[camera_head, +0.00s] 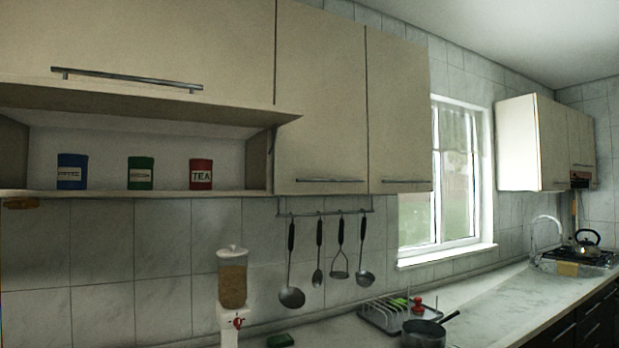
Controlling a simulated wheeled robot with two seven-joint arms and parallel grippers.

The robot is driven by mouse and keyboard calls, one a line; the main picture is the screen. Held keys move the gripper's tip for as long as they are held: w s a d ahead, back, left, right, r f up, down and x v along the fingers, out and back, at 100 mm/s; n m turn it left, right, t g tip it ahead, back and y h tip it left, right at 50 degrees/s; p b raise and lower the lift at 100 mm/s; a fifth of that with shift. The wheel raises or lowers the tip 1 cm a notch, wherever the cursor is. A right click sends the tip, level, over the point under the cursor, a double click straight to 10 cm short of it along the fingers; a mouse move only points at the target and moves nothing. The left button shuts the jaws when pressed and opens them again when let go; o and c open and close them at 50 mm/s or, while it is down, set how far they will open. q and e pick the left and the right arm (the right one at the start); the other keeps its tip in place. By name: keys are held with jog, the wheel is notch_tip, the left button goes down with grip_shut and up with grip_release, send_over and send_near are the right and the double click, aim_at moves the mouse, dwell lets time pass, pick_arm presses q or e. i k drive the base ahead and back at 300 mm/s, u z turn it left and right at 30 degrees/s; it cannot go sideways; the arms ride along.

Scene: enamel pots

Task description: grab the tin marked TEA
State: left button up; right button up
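The red tin marked TEA (201,175) stands upright on the open shelf (232,193) under the wall cabinets, at the right of a row of tins. A green tin (140,173) with a pale label stands to its left. A blue tin (72,171) with a pale label stands farther left. The small labels on these two are hard to read. Neither of my grippers is in view.
The shelf has side walls and a cabinet (160,45) above. Below, a dispenser (232,280) stands on the counter, and several utensils hang from a rail (325,213). A dish rack (385,315) and a dark pot (424,333) are at the lower right.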

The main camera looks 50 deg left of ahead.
aim_at(200, 170)
jog(key=z, duration=0.35)
jog(key=i, duration=2.25)
jog(key=u, duration=2.9)
